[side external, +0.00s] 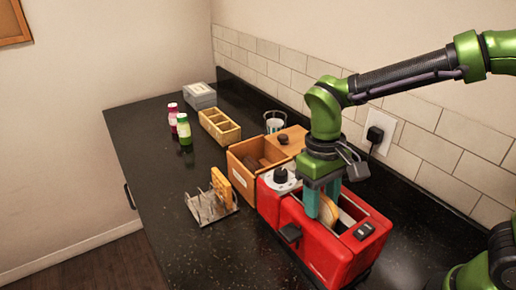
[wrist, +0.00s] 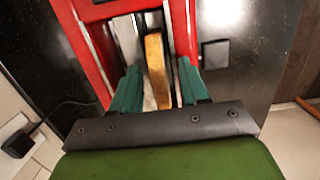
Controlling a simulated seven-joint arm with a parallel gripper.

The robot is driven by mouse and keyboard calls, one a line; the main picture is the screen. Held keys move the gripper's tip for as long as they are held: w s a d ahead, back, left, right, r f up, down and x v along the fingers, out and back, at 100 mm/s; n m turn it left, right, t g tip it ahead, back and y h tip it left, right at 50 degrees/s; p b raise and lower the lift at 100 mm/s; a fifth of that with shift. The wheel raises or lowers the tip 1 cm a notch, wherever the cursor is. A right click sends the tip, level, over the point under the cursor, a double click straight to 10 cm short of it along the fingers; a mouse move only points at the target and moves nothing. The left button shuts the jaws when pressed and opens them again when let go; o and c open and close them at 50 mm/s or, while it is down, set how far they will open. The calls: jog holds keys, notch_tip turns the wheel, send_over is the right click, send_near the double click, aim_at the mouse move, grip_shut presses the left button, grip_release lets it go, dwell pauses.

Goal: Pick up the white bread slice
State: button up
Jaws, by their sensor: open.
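A bread slice (wrist: 155,62) with a tan crust edge stands upright in a slot of the red toaster (side external: 322,252). It also shows in the side view (side external: 345,219), partly hidden by a finger. My gripper (wrist: 158,82) is open above the toaster and points down. Its two teal fingers lie to either side of the slice in the wrist view, with gaps visible. In the side view my gripper (side external: 321,203) is low at the slots; whether the tips are inside them cannot be told. The toaster also shows in the wrist view (wrist: 87,45).
A metal rack (side external: 212,207) holding an orange-brown slice (side external: 221,187) stands left of the toaster. A wooden bread box (side external: 243,180) is close behind. A wooden divided tray (side external: 220,127), bottles (side external: 184,130), a glass (side external: 275,122) and a grey box (side external: 200,96) stand farther back.

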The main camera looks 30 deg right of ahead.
jog(key=shift+f, duration=0.1)
jog(key=shift+c, duration=0.3)
jog(key=c, duration=0.7)
jog(key=shift+c, duration=0.2)
